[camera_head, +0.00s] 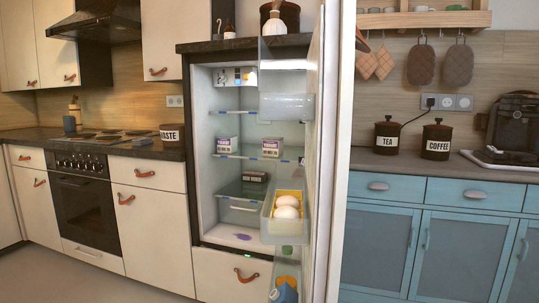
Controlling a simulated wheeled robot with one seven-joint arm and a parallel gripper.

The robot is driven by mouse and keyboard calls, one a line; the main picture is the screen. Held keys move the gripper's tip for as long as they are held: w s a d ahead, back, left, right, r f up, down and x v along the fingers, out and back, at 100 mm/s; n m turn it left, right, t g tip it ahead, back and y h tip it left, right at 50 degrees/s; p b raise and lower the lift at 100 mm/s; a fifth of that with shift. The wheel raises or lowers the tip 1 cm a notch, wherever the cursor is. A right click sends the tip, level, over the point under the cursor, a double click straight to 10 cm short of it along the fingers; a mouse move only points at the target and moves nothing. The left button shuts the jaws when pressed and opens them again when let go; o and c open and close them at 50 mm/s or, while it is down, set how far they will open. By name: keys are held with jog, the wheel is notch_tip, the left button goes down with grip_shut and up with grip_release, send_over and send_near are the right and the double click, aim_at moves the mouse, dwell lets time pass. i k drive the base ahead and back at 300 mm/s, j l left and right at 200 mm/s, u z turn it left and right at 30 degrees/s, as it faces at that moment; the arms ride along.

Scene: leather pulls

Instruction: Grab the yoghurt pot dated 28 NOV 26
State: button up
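The fridge (204,195) stands open in the middle of the camera_head view. Two small white pots with purple-and-dark labels stand upright on its middle shelf (247,156): a left pot (227,146) and a right pot (270,147). They look like yoghurt pots, but the print is too small to read, so I cannot tell which is dated 28 NOV 26. The two are apart with a gap between them. My gripper is not in view.
The open fridge door (331,150) stands edge-on at the right. Its clear bin (268,225) holds white eggs (287,207) and juts near the shelves. A dark box (254,177) sits below the pots. Blue cabinets (455,245) stand right; an oven (88,213) stands left.

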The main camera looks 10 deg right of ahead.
aim_at(272, 147)
jog(key=i+j+u, duration=0.15)
jog(key=i+u, duration=0.4)
jog(key=i+j+u, duration=0.15)
jog(key=i, duration=0.3)
jog(key=i+j+u, duration=0.15)
jog(key=i, duration=0.3)
